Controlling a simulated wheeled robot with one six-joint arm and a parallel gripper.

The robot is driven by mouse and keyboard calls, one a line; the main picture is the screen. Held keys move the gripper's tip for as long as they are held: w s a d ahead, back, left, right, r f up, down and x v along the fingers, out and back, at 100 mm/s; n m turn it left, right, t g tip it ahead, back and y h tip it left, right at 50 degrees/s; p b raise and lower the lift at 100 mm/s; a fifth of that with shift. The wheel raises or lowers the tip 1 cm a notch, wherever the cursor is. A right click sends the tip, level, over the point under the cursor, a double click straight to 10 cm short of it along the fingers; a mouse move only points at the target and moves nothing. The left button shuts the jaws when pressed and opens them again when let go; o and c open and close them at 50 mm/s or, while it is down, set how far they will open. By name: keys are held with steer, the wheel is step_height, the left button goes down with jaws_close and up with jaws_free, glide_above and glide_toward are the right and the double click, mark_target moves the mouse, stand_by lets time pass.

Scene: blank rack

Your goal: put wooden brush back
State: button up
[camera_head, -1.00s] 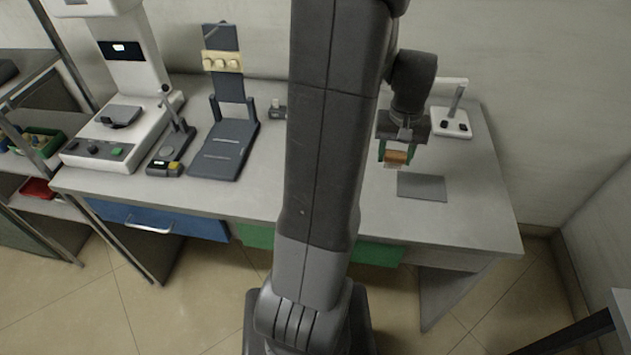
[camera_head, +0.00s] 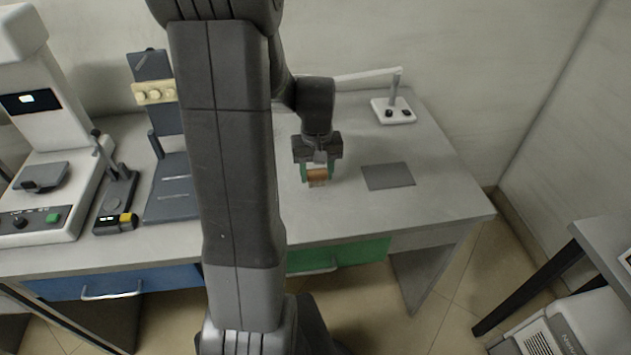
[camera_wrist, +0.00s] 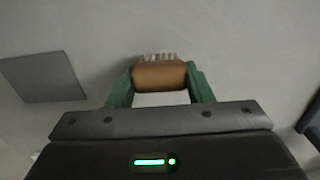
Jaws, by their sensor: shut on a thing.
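The wooden brush (camera_head: 317,175) is a small brown block with pale bristles, held between the green fingers of my gripper (camera_head: 318,174). My gripper is shut on it above the table, left of the dark grey mat (camera_head: 388,176). In the wrist view the brush (camera_wrist: 159,75) lies across between the two fingertips (camera_wrist: 160,78), its bristles pointing to the top of the picture. The mat (camera_wrist: 42,77) shows at the left there, bare. I cannot tell exactly how far the brush is above the table.
The grey table (camera_head: 430,208) is clear around the mat. A white lamp base (camera_head: 393,111) with an arm stands behind it. A dark stand (camera_head: 172,187), a small device (camera_head: 117,205) and a white machine (camera_head: 45,130) stand at the left. Another table (camera_head: 610,240) is at the right.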

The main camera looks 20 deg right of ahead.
mark_target(317, 181)
steer(key=shift+f, duration=1.6)
steer(key=shift+f, duration=0.2)
steer(key=o, duration=0.9)
step_height(317, 181, up, 12)
steer(key=shift+r+p, duration=0.2)
steer(key=shift+p, duration=0.2)
